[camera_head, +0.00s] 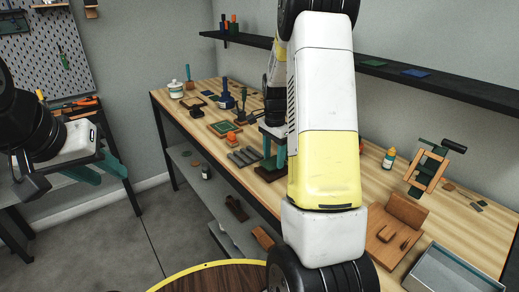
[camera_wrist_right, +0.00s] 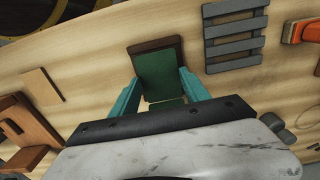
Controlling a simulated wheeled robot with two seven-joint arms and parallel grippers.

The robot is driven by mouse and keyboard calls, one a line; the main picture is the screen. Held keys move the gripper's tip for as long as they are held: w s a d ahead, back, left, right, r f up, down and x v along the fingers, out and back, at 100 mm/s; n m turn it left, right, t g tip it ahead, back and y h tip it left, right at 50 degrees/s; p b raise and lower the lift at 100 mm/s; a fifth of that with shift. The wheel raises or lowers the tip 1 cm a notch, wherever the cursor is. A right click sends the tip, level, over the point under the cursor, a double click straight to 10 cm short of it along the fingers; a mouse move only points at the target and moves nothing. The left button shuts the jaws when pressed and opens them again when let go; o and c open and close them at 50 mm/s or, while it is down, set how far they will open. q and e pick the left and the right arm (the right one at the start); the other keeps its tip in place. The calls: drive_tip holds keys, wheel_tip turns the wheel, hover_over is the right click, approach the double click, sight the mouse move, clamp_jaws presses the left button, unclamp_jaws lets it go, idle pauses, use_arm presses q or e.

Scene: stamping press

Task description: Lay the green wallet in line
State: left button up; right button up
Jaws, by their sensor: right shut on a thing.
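The green wallet (camera_wrist_right: 158,72), with a brown far edge, sits between the two teal fingers of my right gripper (camera_wrist_right: 158,79) in the right wrist view. The gripper is shut on it, over the wooden bench. How far it is above the wood, if at all, I cannot tell. In the head view my right arm hides much of this spot; a teal finger and a green and brown piece (camera_head: 269,168) show left of the arm. My left gripper (camera_head: 103,172) is open and empty at the left, away from the bench.
A grey slatted rack (camera_wrist_right: 235,35) lies just right of the wallet, with an orange tool (camera_wrist_right: 306,28) beyond. A green mat (camera_head: 224,128) lies farther back. A brown wooden stand (camera_head: 398,222) and a grey tray (camera_head: 446,275) are at the right. A dark shelf (camera_head: 440,85) runs above.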

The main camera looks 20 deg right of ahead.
drive_tip(key=shift+f, duration=1.2)
drive_tip(key=o, duration=1.2)
drive_tip(key=shift+c, duration=0.9)
drive_tip(key=shift+r, duration=3.55)
